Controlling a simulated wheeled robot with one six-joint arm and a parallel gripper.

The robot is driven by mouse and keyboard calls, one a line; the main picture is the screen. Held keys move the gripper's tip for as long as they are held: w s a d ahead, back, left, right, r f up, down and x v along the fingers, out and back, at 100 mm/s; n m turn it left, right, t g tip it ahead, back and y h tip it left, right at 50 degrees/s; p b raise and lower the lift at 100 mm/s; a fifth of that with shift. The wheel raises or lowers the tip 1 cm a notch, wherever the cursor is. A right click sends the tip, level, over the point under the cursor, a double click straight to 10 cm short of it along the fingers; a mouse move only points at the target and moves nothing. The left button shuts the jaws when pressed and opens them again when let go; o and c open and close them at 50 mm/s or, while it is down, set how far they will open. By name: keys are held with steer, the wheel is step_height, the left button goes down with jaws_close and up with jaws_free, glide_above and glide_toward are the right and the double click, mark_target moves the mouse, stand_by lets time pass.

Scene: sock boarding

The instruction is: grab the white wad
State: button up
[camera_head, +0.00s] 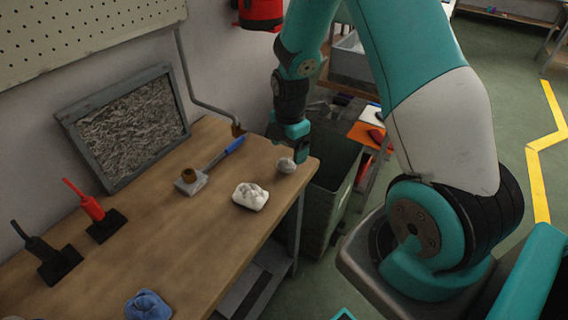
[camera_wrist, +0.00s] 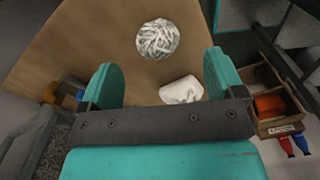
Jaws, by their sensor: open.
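The white wad (camera_head: 250,196) is a lumpy, crumpled white bundle on the wooden bench. A white crumpled piece, which looks like the same wad (camera_wrist: 182,91), shows in the wrist view between my fingers, its lower part hidden by the gripper body. A smaller round grey wad (camera_head: 286,165) lies near the bench corner; a round streaked grey-white ball (camera_wrist: 157,39) shows further out in the wrist view. My gripper (camera_head: 300,155) is open and empty, above the bench end near the grey wad. Both fingers (camera_wrist: 161,84) are apart in the wrist view.
A blue wad (camera_head: 148,305) lies at the near end of the bench (camera_head: 150,235). A blue-handled tool (camera_head: 222,154), a small block with a brown knob (camera_head: 190,180), and red and black stands (camera_head: 103,222) line the wall side. A dark green bin (camera_head: 325,205) stands beyond the bench edge.

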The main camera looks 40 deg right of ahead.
mark_target(286, 158)
steer(key=shift+w+a+f+p, duration=0.15)
steer(key=shift+f+p, duration=0.2)
steer(key=shift+f, duration=1.35)
steer(key=shift+w+f+p, duration=0.1)
steer(key=shift+f+p, duration=0.2)
steer(key=shift+f, duration=1.4)
steer(key=c, duration=1)
